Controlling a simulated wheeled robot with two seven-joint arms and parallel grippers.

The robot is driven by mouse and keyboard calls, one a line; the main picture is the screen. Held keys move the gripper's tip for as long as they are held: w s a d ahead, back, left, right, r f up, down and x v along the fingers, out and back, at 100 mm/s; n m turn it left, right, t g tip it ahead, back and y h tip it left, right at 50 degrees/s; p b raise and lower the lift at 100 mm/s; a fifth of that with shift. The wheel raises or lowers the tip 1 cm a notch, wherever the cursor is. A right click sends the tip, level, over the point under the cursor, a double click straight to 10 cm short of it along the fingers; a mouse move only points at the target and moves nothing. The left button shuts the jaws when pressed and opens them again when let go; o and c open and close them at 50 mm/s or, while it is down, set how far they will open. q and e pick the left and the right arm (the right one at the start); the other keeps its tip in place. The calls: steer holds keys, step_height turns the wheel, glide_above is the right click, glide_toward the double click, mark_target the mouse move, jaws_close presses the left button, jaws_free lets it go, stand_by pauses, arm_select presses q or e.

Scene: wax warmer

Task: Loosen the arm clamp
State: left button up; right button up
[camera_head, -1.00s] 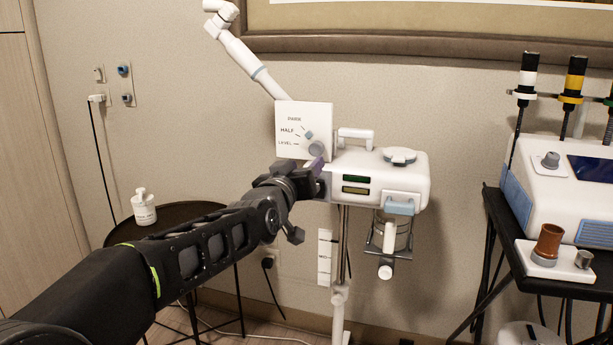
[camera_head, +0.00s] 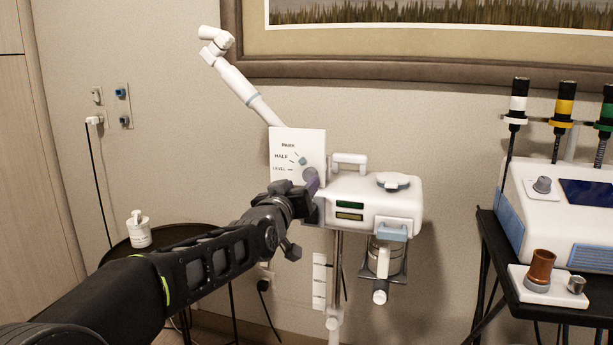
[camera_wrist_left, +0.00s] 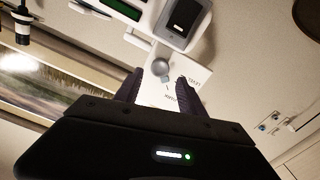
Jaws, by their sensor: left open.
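A white panel (camera_head: 284,168) marked PARK, HALF and LEVEL stands at the foot of the white jointed arm (camera_head: 243,92), with a small blue-grey pointer (camera_head: 301,160) near HALF. A round grey knob (camera_head: 309,174) sits at its lower right, partly hidden by my gripper. My left gripper (camera_head: 311,186) is at this knob. In the left wrist view the open fingers (camera_wrist_left: 160,80) stand on either side of the grey knob (camera_wrist_left: 161,67), which shows just beyond and between their tips. I cannot tell whether they touch it. My right gripper is in neither view.
The white warmer body (camera_head: 375,202) with a handle (camera_head: 349,160) and hanging jar is right of the gripper. A round black table (camera_head: 190,213) with a pump bottle (camera_head: 138,230) stands left. A black stand with a white console (camera_head: 580,205) is at right.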

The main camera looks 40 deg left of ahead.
mark_target(309, 177)
arm_select(q)
steer(key=shift+p+x, duration=1.7)
steer(key=shift+x, duration=0.75)
steer(key=shift+w+b, duration=0.15)
steer(key=shift+b, duration=0.2)
steer(key=shift+w+a, duration=0.1)
